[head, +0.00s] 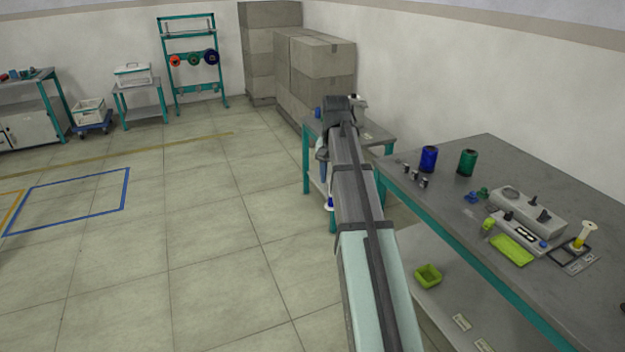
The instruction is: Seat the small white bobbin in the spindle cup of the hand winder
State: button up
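A small bobbin with pale flanges and a yellowish core (584,234) stands, slightly tilted in the picture, at a black square frame on the right of the workbench. A grey box-shaped unit (540,212) with a round disc and black knobs stands beside it and looks like the hand winder. I cannot make out its spindle cup. My arm reaches from the bottom middle to the small rear table, well left of the bobbin. My gripper (356,99) is at its far end; its fingers are too small and covered to read.
The workbench (490,156) carries a blue spool (429,159), a green spool (467,163), small blue and green parts and a lime tray (512,250). A lime bin (428,275) sits on its lower shelf. Cardboard boxes (315,70) stack behind. The floor at left is open.

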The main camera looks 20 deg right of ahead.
jog(key=s+d+m, duration=0.4)
jog(key=s+d, duration=0.1)
jog(key=d, duration=1.8)
jog(key=s+d+r+m, duration=0.1)
jog(key=s+d+m, duration=0.3)
jog(key=d, duration=1.8)
jog(key=s+d+m, duration=0.3)
jog(key=s+d, duration=0.2)
jog(key=d, duration=1.8)
jog(key=shift+s+d+f, duration=0.1)
jog(key=shift+s+f, duration=0.05)
jog(key=shift+f, duration=1.95)
jog(key=shift+f, duration=0.95)
jog(key=o, duration=0.9)
